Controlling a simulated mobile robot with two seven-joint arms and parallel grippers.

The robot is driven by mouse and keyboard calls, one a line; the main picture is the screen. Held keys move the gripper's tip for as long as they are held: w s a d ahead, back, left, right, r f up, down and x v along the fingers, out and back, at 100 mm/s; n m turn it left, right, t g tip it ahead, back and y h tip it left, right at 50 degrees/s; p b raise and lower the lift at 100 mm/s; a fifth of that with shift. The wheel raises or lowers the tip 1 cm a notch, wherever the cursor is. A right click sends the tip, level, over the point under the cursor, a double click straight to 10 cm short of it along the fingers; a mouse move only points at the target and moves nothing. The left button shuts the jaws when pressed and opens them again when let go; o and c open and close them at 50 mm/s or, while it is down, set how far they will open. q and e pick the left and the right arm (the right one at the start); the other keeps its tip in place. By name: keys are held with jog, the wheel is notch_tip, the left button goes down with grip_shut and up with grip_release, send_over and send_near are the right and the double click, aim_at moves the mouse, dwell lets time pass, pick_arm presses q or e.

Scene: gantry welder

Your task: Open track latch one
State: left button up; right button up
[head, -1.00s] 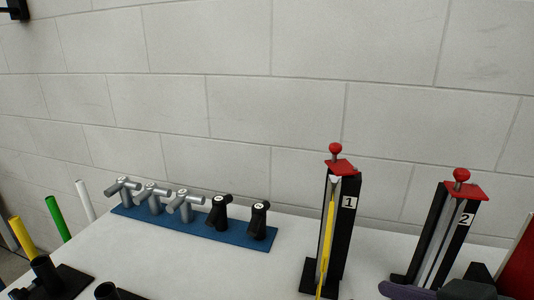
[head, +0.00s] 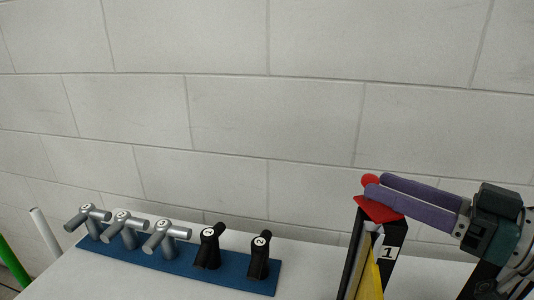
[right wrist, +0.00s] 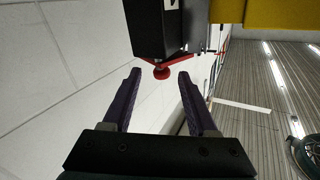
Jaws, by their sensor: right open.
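Track latch one is the red plate (head: 379,209) with a round red knob (head: 369,180) on top of the upright black track (head: 393,236) labelled 1. My right gripper (head: 376,187) comes in from the right, its purple fingers open at the knob. In the right wrist view, the red knob (right wrist: 161,73) sits between the two fingertips, with a gap on both sides. The fingers partly cover the knob and plate in the head view. My left gripper is not in view.
A blue rack (head: 190,264) holds several grey and black T-shaped handles to the left. A yellow strip (head: 370,281) stands inside the track. White and green rods stand at the far left. A block wall is behind; the white table between rack and track is clear.

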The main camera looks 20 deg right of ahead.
jog(key=x, duration=0.6)
jog(key=shift+a, duration=0.2)
jog(key=shift+w, duration=0.1)
grip_shut()
